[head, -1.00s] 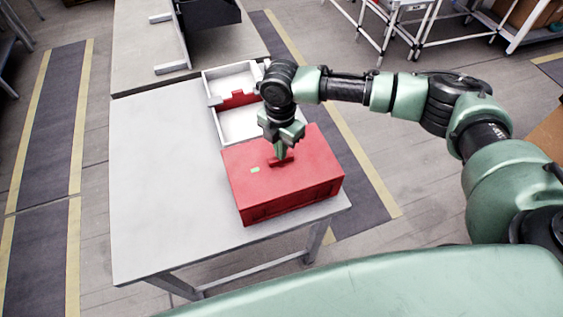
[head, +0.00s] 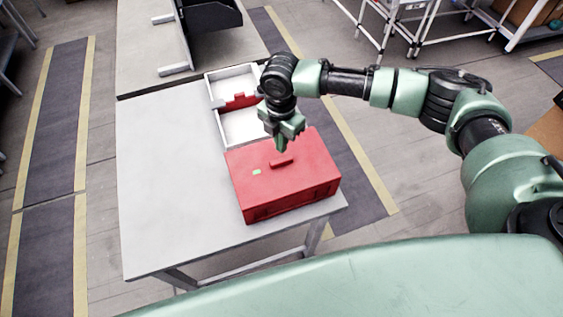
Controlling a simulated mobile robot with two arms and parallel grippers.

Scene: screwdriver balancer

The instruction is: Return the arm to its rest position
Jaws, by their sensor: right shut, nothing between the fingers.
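My right arm reaches in from the right side of the head view. Its gripper (head: 281,144) points down, shut and empty, just above the far part of a red box's top. The red box (head: 290,201) is closed and sits near the right front corner of a white table (head: 165,190). A small red handle (head: 282,162) stands on the box's top, just below the fingertips in the picture; the fingers look apart from it. My left gripper is not in view.
A white tray (head: 222,120) with a red piece in it stands behind the box. A dark open bin (head: 212,18) stands on the farther table. White trolleys (head: 405,20) stand at the upper right. The table's left half is bare.

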